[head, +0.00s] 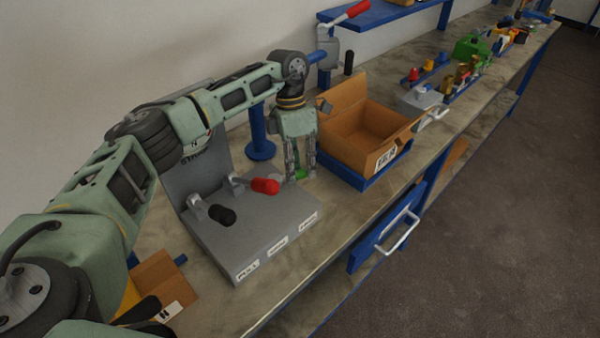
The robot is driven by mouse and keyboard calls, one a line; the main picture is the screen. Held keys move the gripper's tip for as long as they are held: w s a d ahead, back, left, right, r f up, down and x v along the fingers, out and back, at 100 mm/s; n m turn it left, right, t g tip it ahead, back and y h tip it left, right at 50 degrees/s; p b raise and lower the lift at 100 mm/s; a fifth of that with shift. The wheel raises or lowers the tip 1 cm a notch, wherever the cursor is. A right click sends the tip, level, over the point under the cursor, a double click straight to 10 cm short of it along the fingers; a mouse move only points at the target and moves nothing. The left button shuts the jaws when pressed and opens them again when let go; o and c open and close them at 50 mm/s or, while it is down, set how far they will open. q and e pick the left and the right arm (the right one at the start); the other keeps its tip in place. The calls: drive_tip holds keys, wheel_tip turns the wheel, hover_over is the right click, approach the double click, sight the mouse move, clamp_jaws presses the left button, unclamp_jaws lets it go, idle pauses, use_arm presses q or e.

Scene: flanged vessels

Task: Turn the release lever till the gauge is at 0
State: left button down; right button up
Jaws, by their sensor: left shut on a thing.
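A grey control unit (255,233) with an upright back panel stands on the bench. It carries a black-handled lever (222,214) and a red-handled lever (264,186); white labels run along its front edge, too small to read surely. My left gripper (301,174) points down at the unit's far right end, shut on a small green piece (302,173) that shows between its fingertips. The fingers hide most of this piece, and I cannot tell surely that it is the release lever. No gauge can be made out; my left arm covers part of the back panel. My right gripper is not in view.
An open cardboard box (365,130) in a blue tray stands close right of my left gripper. A blue post (258,135) stands behind the unit. Another cardboard box (165,280) lies at lower left. Coloured parts (475,48) crowd the far bench. The unit's front strip of bench is clear.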

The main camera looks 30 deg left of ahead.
use_arm(q)
drive_tip(key=shift+w+a+n, duration=0.3)
drive_tip(key=shift+a+n, duration=0.15)
drive_tip(key=shift+n, duration=0.35)
drive_tip(key=shift+r, duration=0.1)
drive_tip(key=c, duration=1.6)
unclamp_jaws()
drive_tip(key=v, duration=1.2)
drive_tip(key=shift+s+a, duration=0.15)
drive_tip(key=shift+s, duration=0.05)
